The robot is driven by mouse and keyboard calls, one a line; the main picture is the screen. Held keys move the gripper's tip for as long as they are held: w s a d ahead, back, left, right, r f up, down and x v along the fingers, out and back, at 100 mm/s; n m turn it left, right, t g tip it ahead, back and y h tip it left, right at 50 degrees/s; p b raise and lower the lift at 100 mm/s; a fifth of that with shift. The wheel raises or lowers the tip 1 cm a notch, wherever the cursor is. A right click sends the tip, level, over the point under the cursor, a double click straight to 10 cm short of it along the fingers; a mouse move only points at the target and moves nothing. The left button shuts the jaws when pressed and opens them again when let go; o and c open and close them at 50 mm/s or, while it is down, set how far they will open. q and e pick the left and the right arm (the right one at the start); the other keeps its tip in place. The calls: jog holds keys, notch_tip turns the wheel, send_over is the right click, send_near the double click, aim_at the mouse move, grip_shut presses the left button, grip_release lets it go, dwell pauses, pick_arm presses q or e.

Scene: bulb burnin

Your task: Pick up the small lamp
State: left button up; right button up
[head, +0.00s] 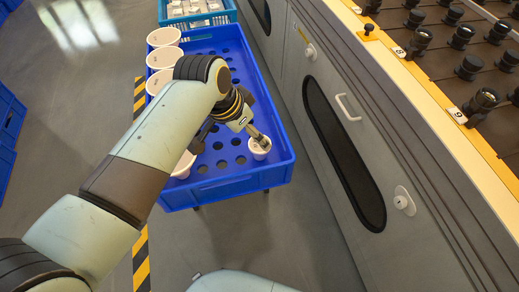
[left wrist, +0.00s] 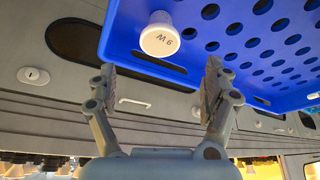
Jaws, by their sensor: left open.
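The small lamp (head: 260,150) is white with a round, flat face and sits in the front right part of a blue crate (head: 228,181). In the left wrist view the small lamp (left wrist: 160,40) shows its face with a mark that reads 9 W upside down. My left gripper (head: 257,137) is at the lamp in the head view. In the left wrist view my left gripper (left wrist: 160,68) is open, its fingers spread to either side and the lamp just beyond the tips, not clasped. My right gripper is not in view.
Several larger white round-faced pieces (head: 165,58) line the crate's left side, one partly behind my arm. A light blue crate (head: 222,17) stands behind. A grey cabinet (head: 330,75) runs along the right, with dark sockets (head: 467,68) on top. The crate's perforated middle is bare.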

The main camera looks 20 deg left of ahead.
aim_at(255, 147)
pick_arm(q)
jog(key=b+x, duration=0.1)
jog(key=x, duration=0.3)
jog(key=shift+d+f, duration=0.1)
jog(key=shift+f, duration=0.25)
jog(key=b+x, duration=0.3)
jog(key=x, duration=0.2)
jog(key=shift+s+f, duration=0.1)
jog(key=shift+s, duration=0.05)
jog(key=shift+c, duration=0.6)
jog(key=c, duration=1.1)
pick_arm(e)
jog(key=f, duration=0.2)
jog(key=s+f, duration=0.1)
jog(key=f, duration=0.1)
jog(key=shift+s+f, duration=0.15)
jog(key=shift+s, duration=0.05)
